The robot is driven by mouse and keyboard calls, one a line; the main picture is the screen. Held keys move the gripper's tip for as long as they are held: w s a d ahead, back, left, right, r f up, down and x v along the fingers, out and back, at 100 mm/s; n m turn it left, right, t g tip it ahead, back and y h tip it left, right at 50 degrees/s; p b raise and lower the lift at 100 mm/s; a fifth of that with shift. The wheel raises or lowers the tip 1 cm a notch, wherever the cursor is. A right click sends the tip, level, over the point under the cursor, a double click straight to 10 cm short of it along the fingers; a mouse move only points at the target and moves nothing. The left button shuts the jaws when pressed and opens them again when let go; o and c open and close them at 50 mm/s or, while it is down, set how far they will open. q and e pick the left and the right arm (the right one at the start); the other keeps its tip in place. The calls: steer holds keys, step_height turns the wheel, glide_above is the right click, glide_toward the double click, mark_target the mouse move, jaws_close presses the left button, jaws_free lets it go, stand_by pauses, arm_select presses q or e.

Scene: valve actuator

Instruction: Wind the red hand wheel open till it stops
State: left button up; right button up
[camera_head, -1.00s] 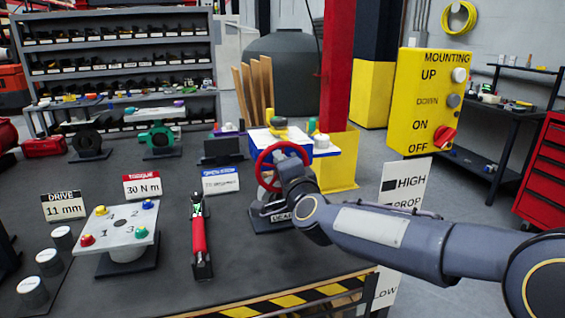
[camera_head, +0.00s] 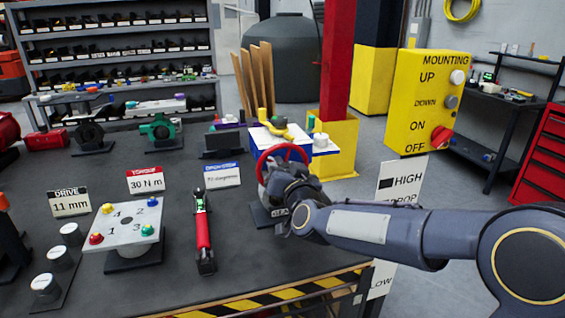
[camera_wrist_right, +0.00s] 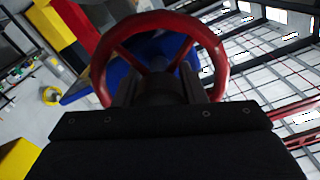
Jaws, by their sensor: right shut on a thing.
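The red hand wheel (camera_head: 268,157) stands upright on its dark gear base (camera_head: 260,216) near the right end of the dark table. My right gripper (camera_head: 278,180) is in front of the wheel and covers its lower part and much of the gear label in the head view. In the right wrist view, the red hand wheel (camera_wrist_right: 160,21) fills the upper middle, and the dark fingers of my right gripper (camera_wrist_right: 160,88) reach to the wheel's lower middle. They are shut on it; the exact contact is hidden. My left gripper is not in view.
A red torque wrench (camera_head: 203,232) lies left of the wheel. A white plate (camera_head: 125,222) with coloured knobs stands further left. A blue-edged white stand (camera_head: 325,148) and a red post with yellow base (camera_head: 343,150) are behind. A yellow control box (camera_head: 430,100) is at right.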

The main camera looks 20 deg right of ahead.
steer(key=shift+f+n+p, duration=0.1)
steer(key=shift+n+p, duration=0.45)
steer(key=shift+n, duration=1.15)
steer(key=o, duration=0.7)
steer(key=shift+s, duration=0.1)
steer(key=s, duration=0.7)
steer(key=shift+s+d, duration=0.1)
steer(key=shift+s, duration=0.25)
